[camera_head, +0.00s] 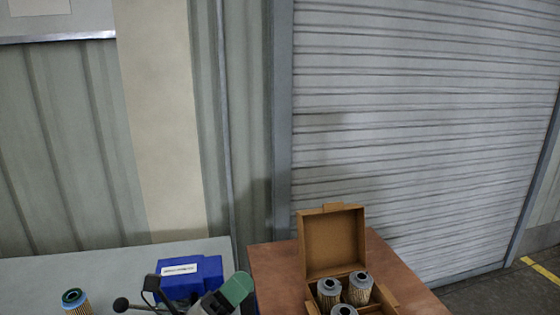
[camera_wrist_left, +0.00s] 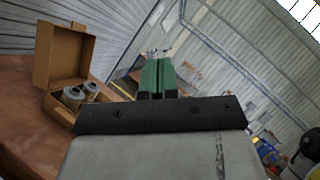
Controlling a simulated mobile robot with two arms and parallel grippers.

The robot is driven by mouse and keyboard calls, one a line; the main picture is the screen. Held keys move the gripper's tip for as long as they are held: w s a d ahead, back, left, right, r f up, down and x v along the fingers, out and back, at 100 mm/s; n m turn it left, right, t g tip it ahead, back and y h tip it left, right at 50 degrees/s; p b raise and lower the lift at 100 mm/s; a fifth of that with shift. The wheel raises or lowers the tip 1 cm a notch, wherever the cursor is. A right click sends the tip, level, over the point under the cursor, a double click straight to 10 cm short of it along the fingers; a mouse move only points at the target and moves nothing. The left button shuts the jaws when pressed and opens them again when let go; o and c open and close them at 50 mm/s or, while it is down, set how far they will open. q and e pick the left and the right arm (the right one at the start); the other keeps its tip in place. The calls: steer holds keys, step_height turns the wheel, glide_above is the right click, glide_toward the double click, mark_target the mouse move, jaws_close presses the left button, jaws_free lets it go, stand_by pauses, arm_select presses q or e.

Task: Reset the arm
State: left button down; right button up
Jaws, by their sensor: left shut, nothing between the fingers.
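My left gripper (camera_head: 238,287) has green fingers and shows at the bottom of the head view, in front of the blue box and left of the cardboard box. In the left wrist view its green fingers (camera_wrist_left: 157,76) are together with nothing between them. An open cardboard box (camera_head: 335,243) with its lid up stands on the brown table, with several filter cartridges (camera_head: 359,287) in it. The box also shows at the left of the left wrist view (camera_wrist_left: 62,55), apart from the fingers. My right gripper is not in view.
A blue box (camera_head: 205,268) with a white label stands on the grey table (camera_head: 120,262), behind my arm. A filter cartridge with a blue top (camera_head: 75,300) stands at the front left. The brown table (camera_head: 275,262) is right of the grey one. A shutter wall rises behind.

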arm_select(q)
steer(key=s+a+f+n+y, duration=0.2)
steer(key=a+f+n+y, duration=0.45)
steer(key=n, duration=0.55)
steer(key=s+a+f+n+y, duration=0.2)
steer(key=a+f+n+y, duration=0.2)
steer(key=f+n+y, duration=0.5)
steer(key=s+a+f+n+g, duration=0.1)
steer(key=s+f+n+g, duration=0.35)
steer(key=s, duration=0.25)
steer(key=s+a+f+n+g+y, duration=0.1)
steer(key=s+f+n+g, duration=0.25)
steer(key=s+n, duration=0.2)
steer(key=s+a+f+n+g, duration=0.1)
steer(key=s+f+n+g, duration=0.25)
steer(key=s, duration=0.45)
step_height(320, 180, down, 24)
steer(key=g, duration=0.2)
steer(key=s+a+f, duration=0.3)
steer(key=s+f, duration=1.3)
steer(key=f, duration=0.1)
steer(key=shift+f+g, duration=0.2)
steer(key=shift+g, duration=0.15)
